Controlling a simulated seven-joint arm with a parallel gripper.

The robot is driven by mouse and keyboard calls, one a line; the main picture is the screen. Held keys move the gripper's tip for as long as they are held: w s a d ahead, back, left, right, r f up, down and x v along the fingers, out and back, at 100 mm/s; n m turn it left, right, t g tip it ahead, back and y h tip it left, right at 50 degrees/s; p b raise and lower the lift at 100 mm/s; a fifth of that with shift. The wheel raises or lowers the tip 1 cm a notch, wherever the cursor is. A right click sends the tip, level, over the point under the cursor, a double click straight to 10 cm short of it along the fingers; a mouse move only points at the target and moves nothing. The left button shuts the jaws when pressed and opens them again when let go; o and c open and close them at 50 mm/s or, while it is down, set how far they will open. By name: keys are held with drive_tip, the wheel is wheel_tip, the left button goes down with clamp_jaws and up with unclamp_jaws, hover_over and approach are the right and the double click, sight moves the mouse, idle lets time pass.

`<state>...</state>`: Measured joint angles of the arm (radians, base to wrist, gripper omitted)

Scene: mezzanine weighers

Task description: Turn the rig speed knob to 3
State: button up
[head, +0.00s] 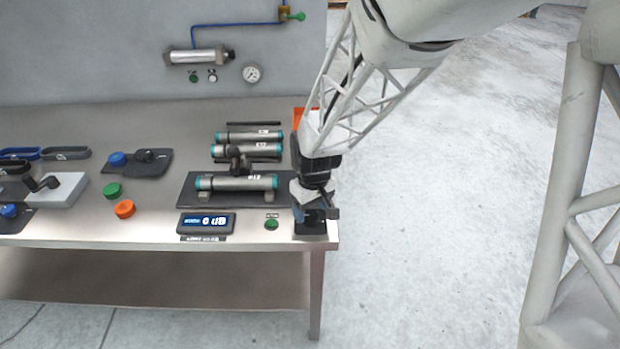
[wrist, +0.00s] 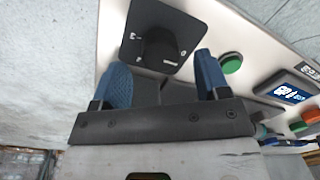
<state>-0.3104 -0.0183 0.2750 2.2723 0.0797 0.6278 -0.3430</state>
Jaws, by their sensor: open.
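The rig speed knob appears to be the black round knob (wrist: 160,47) on a dark square plate (wrist: 185,28) with small white marks, in the wrist view. Its setting is too small to read. In the head view the plate (head: 310,229) sits at the table's front right corner, and my gripper hides most of the knob. My gripper (wrist: 162,75) is open, its two blue-padded fingers on either side of the space in front of the knob. In the head view my gripper (head: 315,208) is directly over the plate. I cannot tell whether the fingers touch the knob.
A green button (head: 271,225) and a display box (head: 206,223) lie left of the plate. A rig with a teal-ended cylinder (head: 237,183) stands behind. An orange thing (head: 298,116) is partly hidden behind my arm. The table's right edge is close; floor lies beyond.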

sight(311, 218)
drive_tip(key=shift+f, duration=1.3)
drive_tip(key=c, duration=0.9)
